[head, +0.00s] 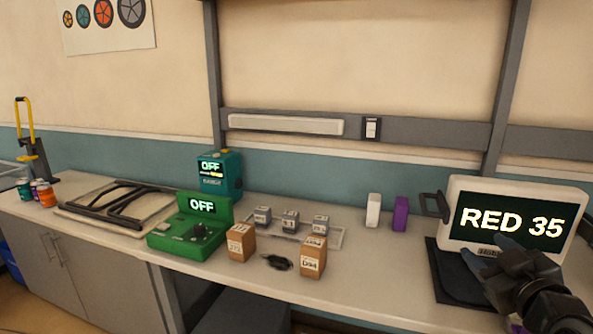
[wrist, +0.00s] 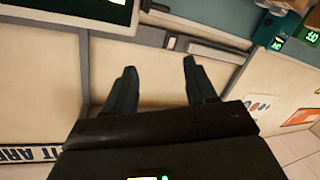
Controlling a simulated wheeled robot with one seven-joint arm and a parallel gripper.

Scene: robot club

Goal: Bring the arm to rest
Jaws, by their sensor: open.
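My gripper (head: 490,252) is at the right of the head view, raised in front of the lower part of a white-framed screen (head: 568,215) that reads RED 35. In the wrist view my gripper (wrist: 160,68) shows two dark fingers spread apart with nothing between them. It is open and empty. The wrist view is turned on its side, with the wall behind the fingers. Part of my arm hides the screen's lower right corner and the bench below it.
The bench (head: 385,282) carries a green box (head: 185,240) and a teal box (head: 232,175), both reading OFF. Cardboard boxes (head: 313,256), small grey blocks and a purple block (head: 400,213) stand mid-bench. A black-framed tray (head: 75,208) is left. Grey posts (head: 507,80) rise behind.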

